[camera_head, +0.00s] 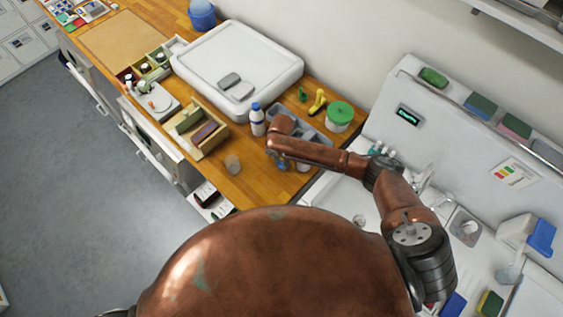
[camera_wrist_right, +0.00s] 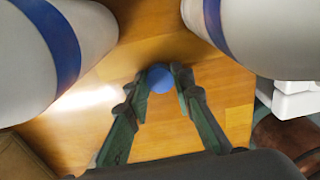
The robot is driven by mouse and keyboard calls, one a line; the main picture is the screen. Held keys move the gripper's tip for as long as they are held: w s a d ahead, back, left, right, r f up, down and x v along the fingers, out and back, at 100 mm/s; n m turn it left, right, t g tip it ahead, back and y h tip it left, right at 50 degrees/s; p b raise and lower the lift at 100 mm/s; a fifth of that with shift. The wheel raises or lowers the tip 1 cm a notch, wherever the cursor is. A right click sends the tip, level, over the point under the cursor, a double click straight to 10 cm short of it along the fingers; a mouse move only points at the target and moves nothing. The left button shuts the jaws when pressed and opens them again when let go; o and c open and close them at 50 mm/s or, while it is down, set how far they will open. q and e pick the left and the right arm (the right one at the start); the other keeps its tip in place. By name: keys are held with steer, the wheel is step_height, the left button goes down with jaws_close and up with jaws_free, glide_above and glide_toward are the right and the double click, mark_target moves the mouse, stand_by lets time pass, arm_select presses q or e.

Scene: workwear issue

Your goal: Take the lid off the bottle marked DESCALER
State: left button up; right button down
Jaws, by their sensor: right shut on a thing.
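A white bottle (camera_head: 257,128) with a blue cap stands on the wooden counter in the head view, just left of my right forearm. My right gripper (camera_head: 281,163) points down at the counter, mostly hidden by my own arm. In the wrist view my right gripper (camera_wrist_right: 160,82) is shut on a small round blue lid (camera_wrist_right: 160,77), with bare wood around it. Two white bottles with blue bands flank it closely, one at the left (camera_wrist_right: 70,55) and one at the right (camera_wrist_right: 255,35). No DESCALER marking is readable. My left gripper is out of view.
A grey tray (camera_head: 318,135), a green-lidded tub (camera_head: 339,116) and a yellow item (camera_head: 317,102) stand behind my right arm.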

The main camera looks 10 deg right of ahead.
mark_target(281, 164)
steer(key=c, duration=1.7)
jaws_free()
steer(key=shift+f, duration=0.15)
step_height(281, 164, up, 12)
steer(key=shift+r+b, duration=0.2)
steer(key=shift+b, duration=0.35)
